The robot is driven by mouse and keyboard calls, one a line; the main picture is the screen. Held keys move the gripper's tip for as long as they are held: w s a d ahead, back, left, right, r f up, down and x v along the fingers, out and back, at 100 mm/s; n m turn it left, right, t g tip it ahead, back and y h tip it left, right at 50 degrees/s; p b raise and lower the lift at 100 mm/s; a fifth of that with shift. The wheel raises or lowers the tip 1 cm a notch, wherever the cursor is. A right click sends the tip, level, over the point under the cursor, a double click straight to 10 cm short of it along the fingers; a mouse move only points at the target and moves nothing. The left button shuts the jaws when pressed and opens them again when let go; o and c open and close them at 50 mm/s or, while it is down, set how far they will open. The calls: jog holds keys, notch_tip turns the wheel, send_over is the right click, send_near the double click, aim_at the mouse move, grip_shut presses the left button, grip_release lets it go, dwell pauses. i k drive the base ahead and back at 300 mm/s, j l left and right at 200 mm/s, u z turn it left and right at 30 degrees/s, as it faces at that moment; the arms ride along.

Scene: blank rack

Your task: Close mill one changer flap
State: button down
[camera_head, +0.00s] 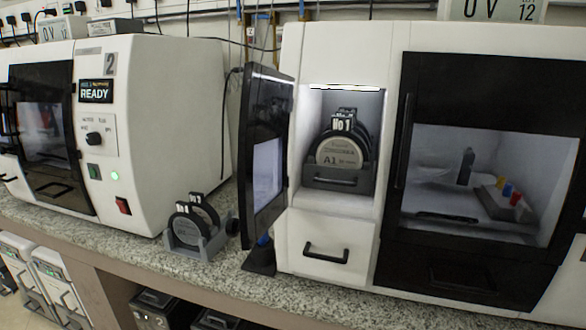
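The changer flap (266,150), a black-framed door with a pale window, stands open on the left side of the right-hand white mill (335,50). It sticks out toward me, seen at a steep angle. The changer bay (365,100) beside it is lit and uncovered. Inside it, a dark grey holder (338,181) with a handle carries upright discs, the front one (340,155) marked "No 1" and "A1". I see no number on this mill; the other one is marked 2. My gripper is not in view.
A small grey rack (195,243) with black-rimmed discs stands on the speckled counter (225,285), left of the flap. A dark object with some blue (262,256) is below the flap's lower edge. Mill 2 (165,120) stands at left. A drawer (328,245) lies below the bay.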

aim_at(266, 101)
jog(key=i+j, duration=0.1)
jog(key=j, duration=0.4)
jog(key=i+j+z, duration=0.1)
jog(key=j, duration=0.45)
jog(key=i+j+z, duration=0.1)
jog(key=j, duration=0.4)
jog(key=k+j+u, duration=0.1)
jog(key=k, duration=0.45)
